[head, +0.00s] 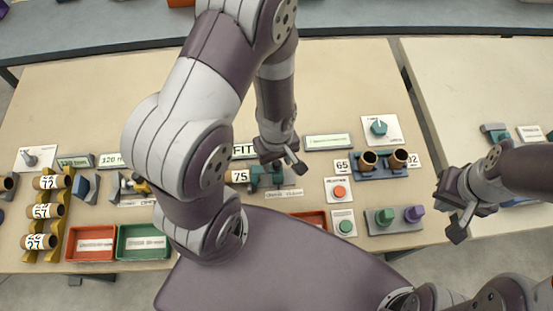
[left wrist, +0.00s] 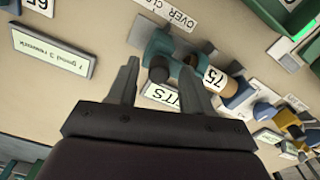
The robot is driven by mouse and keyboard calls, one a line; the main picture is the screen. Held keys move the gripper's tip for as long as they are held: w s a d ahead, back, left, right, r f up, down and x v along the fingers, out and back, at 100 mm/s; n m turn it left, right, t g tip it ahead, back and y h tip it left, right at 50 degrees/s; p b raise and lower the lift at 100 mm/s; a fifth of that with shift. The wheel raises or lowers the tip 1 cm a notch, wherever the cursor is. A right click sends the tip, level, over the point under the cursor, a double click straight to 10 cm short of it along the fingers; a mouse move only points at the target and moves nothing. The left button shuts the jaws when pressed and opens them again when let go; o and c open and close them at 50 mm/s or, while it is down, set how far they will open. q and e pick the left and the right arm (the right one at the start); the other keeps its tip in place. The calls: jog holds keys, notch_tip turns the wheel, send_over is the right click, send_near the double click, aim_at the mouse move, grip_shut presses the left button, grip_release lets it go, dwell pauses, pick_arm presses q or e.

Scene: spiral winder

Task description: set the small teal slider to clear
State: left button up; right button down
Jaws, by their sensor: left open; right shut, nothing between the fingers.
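A teal fixture (head: 256,180) stands by a roll marked 75 (head: 238,176), in the middle of the table. It also shows in the left wrist view (left wrist: 187,68), with a dark round end and a label partly reading "OVER". I cannot tell a separate slider or its setting there. My left gripper (head: 284,165) is open and empty, just above this fixture and partly covering it. In the left wrist view its fingers (left wrist: 160,85) point toward the fixture, apart from it as far as I can tell. My right gripper (head: 457,228) is shut and empty, right of the table.
A teal knob (head: 379,127) sits on a white plate at the back right. A red tray (head: 91,245) and a green tray (head: 143,243) lie at the front left. Two brown rolls (head: 368,160) stand in a blue holder. A red button (head: 339,191) is nearby.

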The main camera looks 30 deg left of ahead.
pick_arm(q)
jog(key=shift+f, duration=0.25)
jog(key=shift+d, duration=0.1)
grip_shut()
jog(key=shift+w+d, duration=0.5)
jog(key=shift+d, duration=0.15)
jog(key=shift+w+d, duration=0.45)
jog(key=shift+d, duration=0.2)
grip_release()
notch_tip(320, 180, up, 13)
jog(key=shift+d+p, duration=0.2)
jog(key=shift+p, duration=0.15)
jog(key=shift+f, duration=0.15)
